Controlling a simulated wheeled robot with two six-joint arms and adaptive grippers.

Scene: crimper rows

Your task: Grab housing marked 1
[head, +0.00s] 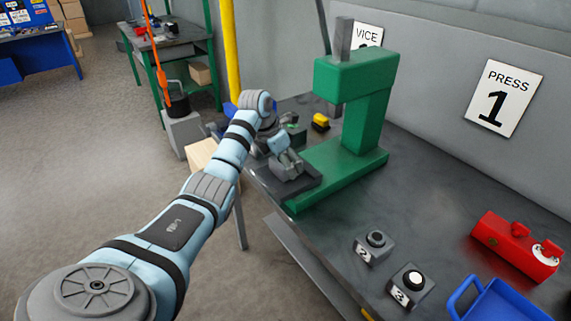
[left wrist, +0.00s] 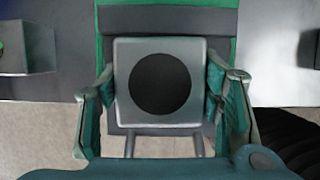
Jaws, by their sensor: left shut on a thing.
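A grey square housing (left wrist: 124,52) with a round dark opening sits between the two fingers of my left gripper (left wrist: 162,88) in the left wrist view. The gripper is shut on its sides. In the head view my left gripper (head: 284,155) is over the dark plate (head: 306,188) at the front of the green press. No number shows on the held housing. Two similar housings, marked 2 (head: 366,253) and 3 (head: 402,293), stand on the bench nearer the front. My right gripper is not in view.
A red fixture (head: 515,245) and a blue tray (head: 500,305) are at the right. A yellow object (head: 320,122) lies left of the press.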

